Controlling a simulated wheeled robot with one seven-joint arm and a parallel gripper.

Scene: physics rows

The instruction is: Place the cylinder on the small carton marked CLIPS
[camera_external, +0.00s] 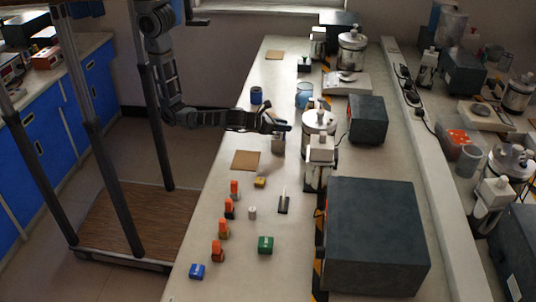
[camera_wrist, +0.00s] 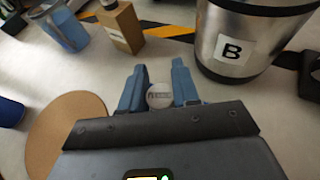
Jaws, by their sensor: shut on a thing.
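My gripper (camera_external: 284,127) is over the bench, left of a steel container marked B. In the wrist view its two blue-grey fingers (camera_wrist: 159,92) are shut on a cylinder (camera_wrist: 159,96), whose pale round top with small unreadable print shows between them. In the external view a grey cylinder (camera_external: 278,144) hangs below the fingers; whether it touches the bench is unclear.
The container marked B (camera_wrist: 236,40) is close to my gripper. A blue beaker (camera_external: 304,95), a dark blue cup (camera_external: 256,95) and a round cork mat (camera_wrist: 55,135) are nearby. Several orange-topped items, a small white cylinder (camera_external: 252,212) and a large dark box (camera_external: 375,235) are nearer the camera.

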